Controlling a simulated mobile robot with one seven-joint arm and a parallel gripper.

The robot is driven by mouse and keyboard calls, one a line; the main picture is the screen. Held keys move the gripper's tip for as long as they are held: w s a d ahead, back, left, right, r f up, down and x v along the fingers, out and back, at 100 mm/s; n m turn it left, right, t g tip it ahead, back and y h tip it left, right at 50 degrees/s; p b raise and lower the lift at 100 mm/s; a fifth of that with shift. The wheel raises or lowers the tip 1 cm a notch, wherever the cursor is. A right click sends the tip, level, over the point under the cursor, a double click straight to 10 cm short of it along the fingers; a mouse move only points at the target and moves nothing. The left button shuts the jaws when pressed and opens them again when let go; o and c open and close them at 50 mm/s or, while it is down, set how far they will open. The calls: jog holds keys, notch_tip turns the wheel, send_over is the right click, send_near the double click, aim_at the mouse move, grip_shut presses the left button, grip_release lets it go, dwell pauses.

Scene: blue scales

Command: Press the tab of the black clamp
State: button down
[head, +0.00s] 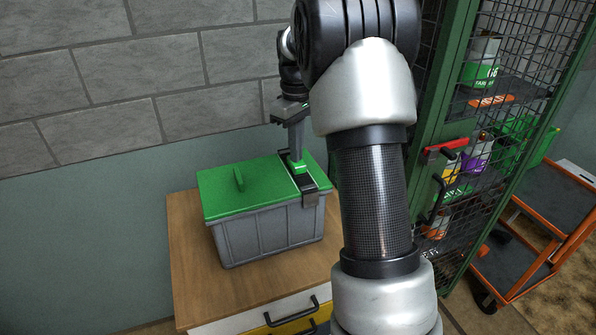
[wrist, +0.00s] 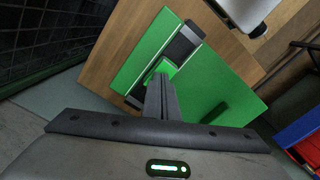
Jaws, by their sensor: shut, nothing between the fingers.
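A black clamp (head: 307,183) lies across the right part of the green lid of a grey box (head: 268,235). It also shows in the wrist view (wrist: 183,42) as a dark strip. Its green tab (head: 299,168) is at the middle of the strip and shows in the wrist view (wrist: 166,67) too. My gripper (head: 297,158) points down over the clamp. In the wrist view its fingers (wrist: 158,82) are together and empty, with the tips right at the tab. I cannot tell whether they touch it. The fingers hide part of the tab and clamp.
The box stands on a wooden-topped drawer cabinet (head: 185,240) against a wall. The lid has a raised green handle (head: 239,180) left of the clamp. A green mesh cage (head: 455,130) with cans stands at the right, and an orange cart (head: 530,250) beyond it.

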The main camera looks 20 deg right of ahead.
jog(key=shift+s+f, duration=0.1)
jog(key=shift+f, duration=0.05)
notch_tip(320, 180, up, 9)
jog(key=p, duration=0.6)
dwell(0.7)
jog(key=s+a+r+m+t, duration=0.2)
jog(key=s+a+r, duration=0.3)
jog(key=s, duration=0.5)
jog(key=s+a+r+m+t, duration=0.2)
jog(key=s+a+r, duration=0.3)
jog(key=s, duration=0.6)
jog(key=s+a+f+m+t, duration=0.1)
jog(key=s+f+m, duration=0.1)
jog(key=s, duration=0.5)
jog(key=shift+s+a+t, duration=0.15)
jog(key=shift+s+t, duration=0.15)
